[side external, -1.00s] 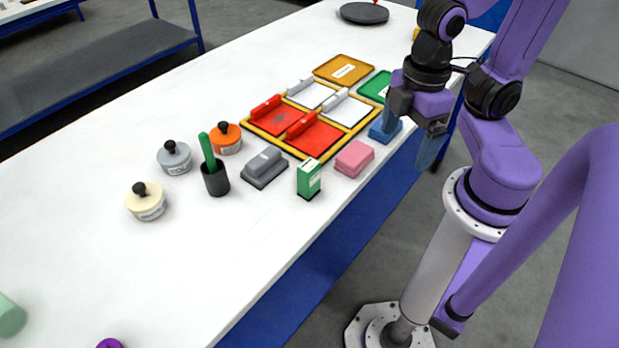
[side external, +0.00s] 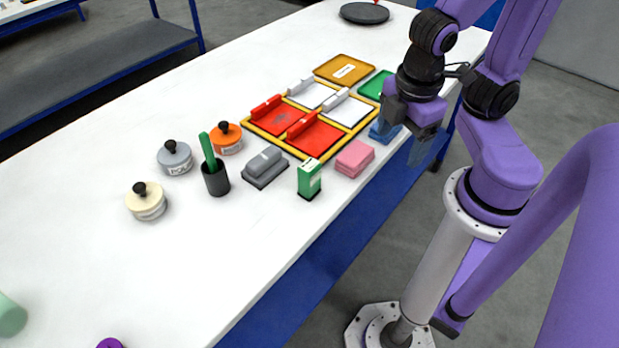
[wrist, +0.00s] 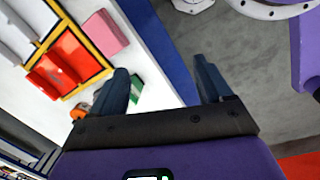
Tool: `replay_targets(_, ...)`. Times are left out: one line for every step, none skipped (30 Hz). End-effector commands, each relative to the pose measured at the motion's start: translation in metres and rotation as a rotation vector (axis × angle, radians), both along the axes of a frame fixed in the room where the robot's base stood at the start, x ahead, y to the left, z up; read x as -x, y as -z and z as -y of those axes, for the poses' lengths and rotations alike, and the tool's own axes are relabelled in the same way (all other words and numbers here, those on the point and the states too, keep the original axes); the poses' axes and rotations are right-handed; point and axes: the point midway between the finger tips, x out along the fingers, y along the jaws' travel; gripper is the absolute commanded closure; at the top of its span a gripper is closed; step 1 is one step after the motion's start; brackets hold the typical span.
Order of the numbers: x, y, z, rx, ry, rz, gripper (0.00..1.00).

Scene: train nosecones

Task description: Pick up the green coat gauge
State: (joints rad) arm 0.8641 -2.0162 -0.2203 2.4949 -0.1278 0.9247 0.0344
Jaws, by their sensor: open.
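The green coat gauge (side external: 309,179) is a small upright green box with a white label and a dark base. It stands on the white table near its front edge. In the wrist view a green and white piece of it (wrist: 136,88) shows beside the left finger, which partly hides it. My gripper (side external: 407,142) is open and empty, above the table's front edge, up and to the right of the gauge in the side view. Its two spread fingers (wrist: 162,72) also show in the wrist view.
A pink block (side external: 354,158) and a grey block (side external: 265,167) stand near the gauge. A dark cup (side external: 215,180) holds a green stick. A yellow-framed tray (side external: 284,148) with red and white panels lies behind. The table front left of the gauge is clear.

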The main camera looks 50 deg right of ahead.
Motion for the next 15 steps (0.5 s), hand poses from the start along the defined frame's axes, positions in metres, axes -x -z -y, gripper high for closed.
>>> replay_targets(-0.006, 0.007, 0.001, 0.07, -0.063, 0.027, 0.21)
replay_targets(-0.011, 0.011, 0.001, 0.113, -0.105, 0.051, 0.21)
replay_targets(-0.019, 0.016, 0.001, 0.172, -0.167, 0.086, 0.21)
replay_targets(-0.024, 0.019, 0.0, 0.217, -0.215, 0.114, 0.21)
replay_targets(-0.03, 0.023, -0.001, 0.26, -0.265, 0.142, 0.21)
replay_targets(-0.038, 0.027, -0.004, 0.315, -0.333, 0.182, 0.21)
replay_targets(-0.044, 0.029, -0.007, 0.353, -0.384, 0.212, 0.21)
replay_targets(-0.05, 0.032, -0.011, 0.39, -0.439, 0.244, 0.21)
replay_targets(-0.057, 0.036, -0.017, 0.436, -0.51, 0.285, 0.21)
replay_targets(-0.062, 0.038, -0.022, 0.468, -0.566, 0.317, 0.21)
replay_targets(-0.066, 0.041, -0.028, 0.499, -0.621, 0.348, 0.21)
replay_targets(-0.072, 0.045, -0.035, 0.539, -0.694, 0.389, 0.21)
replay_targets(-0.075, 0.048, -0.041, 0.568, -0.749, 0.417, 0.21)
replay_targets(-0.078, 0.052, -0.047, 0.596, -0.804, 0.445, 0.21)
replay_targets(-0.081, 0.057, -0.055, 0.631, -0.875, 0.479, 0.21)
